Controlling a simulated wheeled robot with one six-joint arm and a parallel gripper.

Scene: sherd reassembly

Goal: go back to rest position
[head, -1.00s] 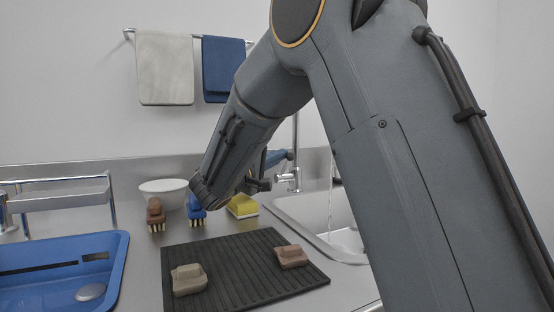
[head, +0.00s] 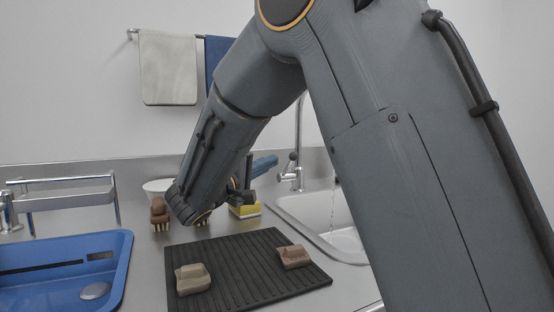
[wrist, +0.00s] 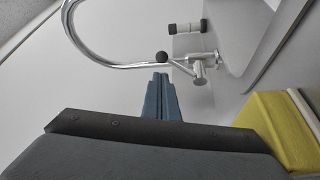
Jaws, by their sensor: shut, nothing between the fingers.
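My gripper (head: 274,160) shows as blue fingers past the end of my forearm in the head view, in front of the back wall and above the yellow sponge. It also shows in the wrist view (wrist: 160,78), where the two blue fingers lie together with nothing between them. The gripper is shut and empty, apart from every object. Its palm is partly hidden by my forearm in the head view. A tan sherd (head: 193,279) lies at the left of the black ribbed mat (head: 240,261). A brownish sherd (head: 293,257) lies at its right.
The yellow sponge (head: 245,210) stands behind the mat; its side fills the wrist view's right (wrist: 276,128). The faucet (head: 291,172) and sink (head: 320,214) are to the right, water running. A brown brush (head: 159,212), white bowl (head: 160,187) and blue basin (head: 122,262) are left.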

